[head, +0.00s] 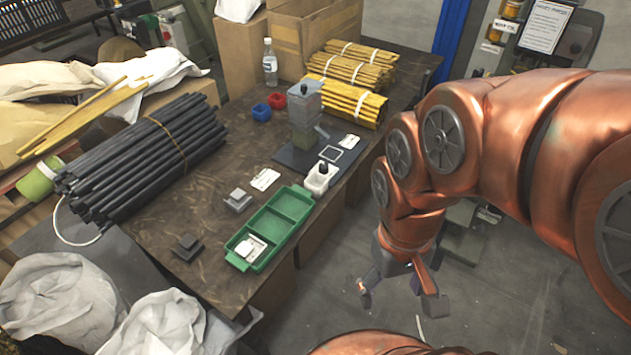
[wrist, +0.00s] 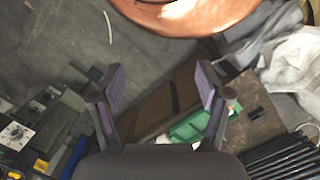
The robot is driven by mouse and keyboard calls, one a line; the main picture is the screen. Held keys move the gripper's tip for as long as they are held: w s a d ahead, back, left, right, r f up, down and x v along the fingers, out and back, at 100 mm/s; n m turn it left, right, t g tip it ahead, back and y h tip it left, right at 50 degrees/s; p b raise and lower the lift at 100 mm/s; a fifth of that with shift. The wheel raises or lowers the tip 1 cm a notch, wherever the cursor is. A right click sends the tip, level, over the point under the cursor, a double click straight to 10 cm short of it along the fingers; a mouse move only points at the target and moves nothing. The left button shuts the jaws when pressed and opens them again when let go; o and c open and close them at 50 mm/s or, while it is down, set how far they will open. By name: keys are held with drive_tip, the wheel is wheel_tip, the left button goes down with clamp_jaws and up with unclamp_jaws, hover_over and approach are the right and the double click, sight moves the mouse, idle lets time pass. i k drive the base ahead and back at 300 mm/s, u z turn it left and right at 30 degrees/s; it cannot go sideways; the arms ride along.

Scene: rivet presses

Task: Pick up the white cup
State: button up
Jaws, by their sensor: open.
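A small white cup-like container (head: 318,182) with a dark object in its top stands upright near the table's right edge, beside the green tray's upper right end. It is the only white cup-like thing that I can make out. My gripper (head: 402,292) hangs over the floor to the right of the table, apart from the container. Its fingers are spread and empty, and they also show in the wrist view (wrist: 160,88). I cannot pick out the container for sure in the wrist view.
A green tray (head: 270,228) holds a white item. A grey press (head: 304,115) stands on a dark plate behind the container. Black rods (head: 140,150), yellow bundles (head: 345,100), a bottle (head: 269,62), red and blue bins and small grey blocks also occupy the table (head: 215,215).

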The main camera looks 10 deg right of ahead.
sight(317, 183)
drive_tip(key=u, duration=3)
drive_tip(key=k, duration=1)
drive_tip(key=z, duration=0.95)
